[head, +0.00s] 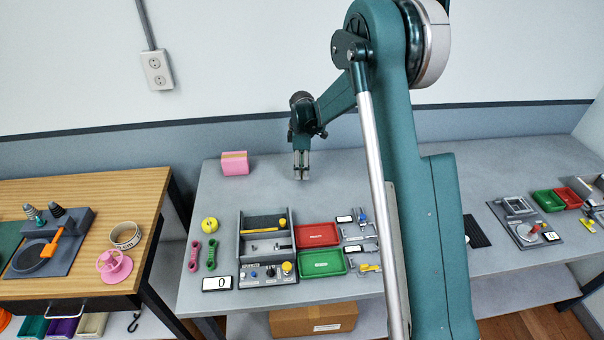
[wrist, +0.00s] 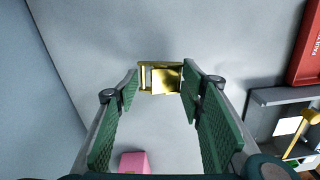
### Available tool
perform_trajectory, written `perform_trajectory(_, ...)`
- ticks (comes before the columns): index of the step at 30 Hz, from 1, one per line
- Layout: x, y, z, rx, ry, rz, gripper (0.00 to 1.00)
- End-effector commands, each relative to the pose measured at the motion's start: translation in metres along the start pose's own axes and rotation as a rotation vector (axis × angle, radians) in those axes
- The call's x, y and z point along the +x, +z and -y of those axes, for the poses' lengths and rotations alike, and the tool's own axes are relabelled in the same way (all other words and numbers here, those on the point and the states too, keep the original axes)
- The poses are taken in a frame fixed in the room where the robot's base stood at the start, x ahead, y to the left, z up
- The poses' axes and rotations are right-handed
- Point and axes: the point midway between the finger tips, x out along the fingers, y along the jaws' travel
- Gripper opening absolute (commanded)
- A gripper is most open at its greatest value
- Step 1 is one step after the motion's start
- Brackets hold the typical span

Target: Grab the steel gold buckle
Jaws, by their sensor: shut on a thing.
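The gold buckle (wrist: 160,78) is a small shiny metal frame with a flat plate, in the upper middle of the wrist view. It sits between the tips of my gripper's two green-padded fingers (wrist: 160,85), and my gripper is shut on it. In the head view my gripper (head: 301,172) points down above the back of the grey table. The buckle is too small to make out there.
A pink block (head: 235,163) stands left of my gripper, near the wall. In front are a grey divided tray (head: 241,249), a red tray (head: 318,235) and a green tray (head: 322,263). The table around my gripper is clear.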

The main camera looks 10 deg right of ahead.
Motion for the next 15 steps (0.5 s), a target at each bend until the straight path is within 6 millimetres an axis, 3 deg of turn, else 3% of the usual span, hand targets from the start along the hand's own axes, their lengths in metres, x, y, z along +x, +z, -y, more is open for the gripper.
perform_trajectory(9,-0.047,0.0,0.0,0.0,0.0,0.0,0.26)
perform_trajectory(15,-0.061,0.0,0.0,0.0,0.0,0.0,0.26)
